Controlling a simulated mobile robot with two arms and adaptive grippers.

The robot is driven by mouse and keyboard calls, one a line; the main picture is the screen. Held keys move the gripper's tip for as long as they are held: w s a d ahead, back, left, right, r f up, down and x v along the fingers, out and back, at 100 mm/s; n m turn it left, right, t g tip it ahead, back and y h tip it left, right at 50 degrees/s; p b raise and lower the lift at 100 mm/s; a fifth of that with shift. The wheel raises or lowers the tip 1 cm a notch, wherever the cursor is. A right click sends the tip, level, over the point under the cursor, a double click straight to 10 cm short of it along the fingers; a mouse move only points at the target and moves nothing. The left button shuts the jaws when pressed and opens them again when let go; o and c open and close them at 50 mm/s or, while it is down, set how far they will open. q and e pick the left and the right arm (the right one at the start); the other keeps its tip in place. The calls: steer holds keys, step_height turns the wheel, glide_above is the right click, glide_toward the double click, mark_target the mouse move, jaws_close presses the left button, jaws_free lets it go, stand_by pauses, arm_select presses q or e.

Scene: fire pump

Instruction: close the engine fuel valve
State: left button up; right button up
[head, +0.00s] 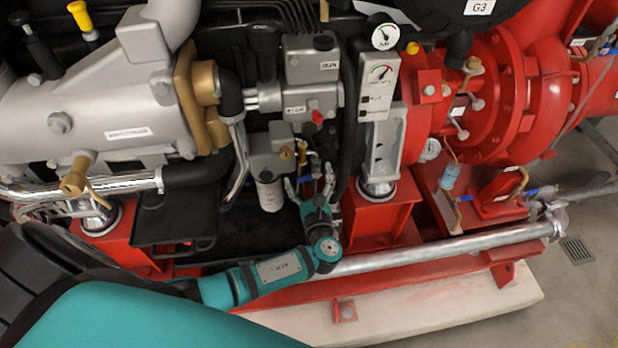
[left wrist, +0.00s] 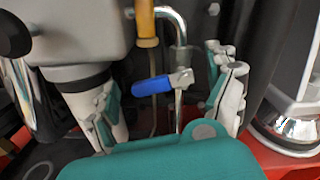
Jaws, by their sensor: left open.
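A small valve with a blue lever handle (left wrist: 150,86) sits on a thin metal pipe below a brass fitting; I take it to be the engine fuel valve. Its lever lies nearly crosswise to the pipe, tilted slightly. My left gripper (left wrist: 170,92) is open, with one finger on each side of the valve and visible gaps to it. In the head view the left gripper (head: 309,182) reaches up to small fittings right of a white filter canister (head: 269,193); the valve is hard to make out there. My right gripper is not in view.
The canister hangs close on the left finger's side. A black hose (head: 348,130) and a grey bracket with a gauge (head: 380,72) stand close on the right. A red base frame (head: 375,215) and a silver pipe (head: 440,248) run below. Another blue-handled valve (head: 530,192) is far right.

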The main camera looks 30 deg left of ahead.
arm_select(q)
steer(key=shift+c, duration=0.3)
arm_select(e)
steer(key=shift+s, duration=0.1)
arm_select(q)
steer(key=c, duration=1.1)
steer(key=r+m+p, duration=0.1)
steer(key=p, duration=0.1)
steer(key=shift+m+p, duration=0.35)
steer(key=shift+m, duration=0.05)
steer(key=shift+m+p, duration=0.45)
steer(key=shift+m, duration=0.15)
steer(key=shift+f, duration=0.15)
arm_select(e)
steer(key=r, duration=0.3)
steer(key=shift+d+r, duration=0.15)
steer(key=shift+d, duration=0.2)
arm_select(q)
steer(key=o, duration=1.2)
steer(key=shift+c, duration=0.2)
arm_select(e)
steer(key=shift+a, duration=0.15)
arm_select(q)
steer(key=shift+d, duration=0.1)
